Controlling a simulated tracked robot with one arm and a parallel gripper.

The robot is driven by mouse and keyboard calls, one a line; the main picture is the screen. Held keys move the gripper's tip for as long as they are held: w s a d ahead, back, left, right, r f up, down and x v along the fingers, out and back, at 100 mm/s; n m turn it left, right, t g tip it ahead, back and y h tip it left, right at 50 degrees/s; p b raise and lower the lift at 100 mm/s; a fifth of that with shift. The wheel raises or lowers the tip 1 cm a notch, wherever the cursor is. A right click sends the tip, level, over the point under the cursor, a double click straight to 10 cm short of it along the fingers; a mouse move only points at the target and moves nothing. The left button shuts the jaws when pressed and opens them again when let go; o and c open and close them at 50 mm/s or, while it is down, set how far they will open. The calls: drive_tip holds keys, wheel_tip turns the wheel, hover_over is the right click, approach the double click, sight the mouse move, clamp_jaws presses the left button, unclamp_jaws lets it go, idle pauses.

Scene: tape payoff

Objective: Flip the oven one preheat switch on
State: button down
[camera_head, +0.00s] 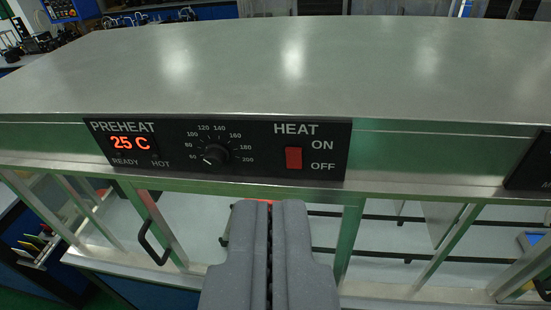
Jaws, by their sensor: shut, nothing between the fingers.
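A black control panel (265,166) is set in the front edge of a metal oven. Its red switch (293,158) sits under the word HEAT, beside ON above and OFF below. I cannot tell which way the switch is tipped. A red display (131,143) reads 25 C under PREHEAT, above the words READY and HOT. A black dial (215,155) with a temperature scale lies between display and switch. My gripper (270,204) is shut and empty. Its fingertips show just below the panel in the picture, a little left of the switch, and appear apart from it.
The oven's broad metal top (290,70) is bare. A black handle (154,240) sticks out on a framed door at lower left. Another dark panel (533,165) shows at the right edge. Metal frame bars run below the panel.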

sight(293, 154)
drive_tip(key=w+a+f+m+t+y+p, duration=0.1)
drive_tip(key=w+a+f+m+t+p, duration=0.15)
drive_tip(key=w+f+m, duration=0.5)
wheel_tip(293, 154, down, 11)
drive_tip(key=d+m+t+h, duration=0.1)
drive_tip(key=m+h, duration=0.3)
drive_tip(key=m, duration=0.7)
drive_tip(key=shift+s+d+m+h, duration=0.2)
drive_tip(key=shift+s+m+h, duration=0.05)
drive_tip(key=shift+m+h, duration=0.1)
drive_tip(key=shift+r, duration=0.1)
drive_tip(key=w, duration=0.4)
drive_tip(key=w+d+r+p, duration=0.1)
drive_tip(key=w, duration=0.4)
drive_tip(key=w+d+p, duration=0.1)
drive_tip(key=w, duration=0.3)
drive_tip(key=shift+w+r, duration=0.35)
drive_tip(key=shift+w, duration=0.05)
